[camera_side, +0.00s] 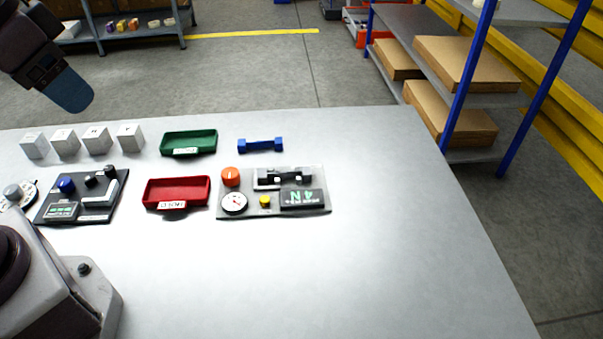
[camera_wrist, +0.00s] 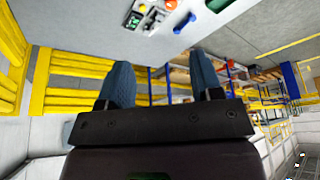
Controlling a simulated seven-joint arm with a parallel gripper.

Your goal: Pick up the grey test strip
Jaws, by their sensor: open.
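A dark grey dumbbell-shaped strip, seemingly the grey test strip (camera_side: 285,178), lies in the light holder at the back of the tester panel (camera_side: 262,211). It is small, and I cannot tell whether it is clamped. A similar blue strip (camera_side: 260,145) lies on the table behind the panel. My gripper (camera_wrist: 162,77) is open and empty, its two blue fingers wide apart in the wrist view. In the side view it hangs at the upper left, high above the table and far from the strip. The tester panel shows small at the top of the wrist view (camera_wrist: 147,16).
A green tray (camera_side: 189,134) and a red tray (camera_side: 148,194) stand left of the strips. Several white cubes (camera_side: 97,140) and a second control panel (camera_side: 113,207) are farther left. The table (camera_side: 400,230) is clear at the right and front. Shelving with boxes (camera_side: 470,63) stands beyond.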

